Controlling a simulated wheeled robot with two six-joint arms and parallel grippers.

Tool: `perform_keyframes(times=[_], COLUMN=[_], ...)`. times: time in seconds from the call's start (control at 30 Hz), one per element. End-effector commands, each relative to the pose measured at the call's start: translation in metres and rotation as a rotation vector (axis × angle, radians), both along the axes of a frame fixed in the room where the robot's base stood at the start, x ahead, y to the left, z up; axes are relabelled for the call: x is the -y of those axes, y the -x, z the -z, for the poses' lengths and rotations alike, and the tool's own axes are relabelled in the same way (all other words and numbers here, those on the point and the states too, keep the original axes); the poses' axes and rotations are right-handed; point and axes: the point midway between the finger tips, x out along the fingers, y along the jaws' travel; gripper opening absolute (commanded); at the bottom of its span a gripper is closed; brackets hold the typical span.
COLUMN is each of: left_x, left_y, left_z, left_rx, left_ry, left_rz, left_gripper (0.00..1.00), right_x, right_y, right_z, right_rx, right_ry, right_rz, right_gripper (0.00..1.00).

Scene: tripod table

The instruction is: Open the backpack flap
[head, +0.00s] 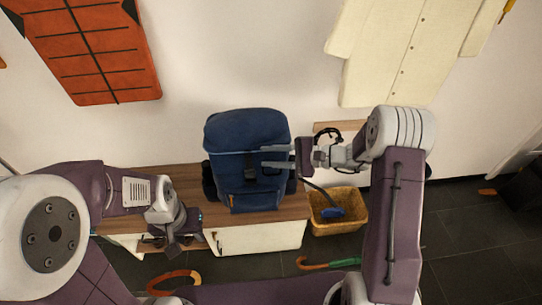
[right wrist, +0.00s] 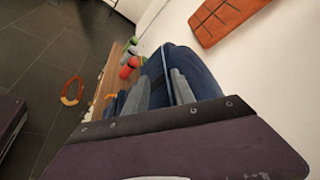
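A dark blue backpack (head: 240,185) stands upright on a wood-topped cabinet (head: 293,207) against the wall. Its rounded flap (head: 246,128) lies over the top and looks closed, with a pale trim line along its lower edge. My right gripper (head: 276,157) is at the pack's right front, near that trim line. Its two grey fingers are apart, with blue fabric showing between them in the right wrist view (right wrist: 160,92). I cannot tell whether they touch the fabric. My left gripper (head: 173,245) hangs low at the cabinet's front, left of the pack; its fingers are unclear.
A yellow basket (head: 325,229) with a blue-handled item stands right of the cabinet. A green and orange handle (head: 328,264) and an orange curved handle (head: 172,282) show low down. A red object (right wrist: 127,71) shows beyond the pack. Orange (head: 95,50) and cream garments (head: 390,55) hang above.

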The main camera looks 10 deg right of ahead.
Motion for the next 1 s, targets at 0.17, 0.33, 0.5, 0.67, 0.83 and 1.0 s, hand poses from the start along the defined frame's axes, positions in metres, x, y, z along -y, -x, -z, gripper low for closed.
perform_keyframes(times=[0.17, 0.33, 0.5, 0.67, 0.83, 1.0], left_x=[0.0, 0.0, 0.0, 0.0, 0.0, 0.0], left_y=[0.0, 0.0, 0.0, 0.0, 0.0, 0.0], left_z=[0.0, 0.0, 0.0, 0.0, 0.0, 0.0], left_rx=[0.0, 0.0, 0.0, 0.0, 0.0, 0.0], left_ry=[0.0, 0.0, 0.0, 0.0, 0.0, 0.0], left_rz=[0.0, 0.0, 0.0, 0.0, 0.0, 0.0], left_gripper=[0.36, 0.36, 0.36, 0.36, 0.36, 0.36], right_x=[0.0003, 0.0003, 0.0004, 0.0004, 0.0004, 0.0004], right_y=[0.0001, 0.0001, 0.0001, 0.0001, 0.0001, 0.0001], right_z=[-0.0001, -0.0001, -0.0001, -0.0001, -0.0001, -0.0001], right_rx=[0.0, 0.0, 0.0, 0.0, 0.0, 0.0], right_ry=[0.0, 0.0, 0.0, 0.0, 0.0, 0.0], right_rz=[0.0, 0.0, 0.0, 0.0, 0.0, 0.0], right_gripper=[0.0, 0.0, 0.0, 0.0, 0.0, 0.0])
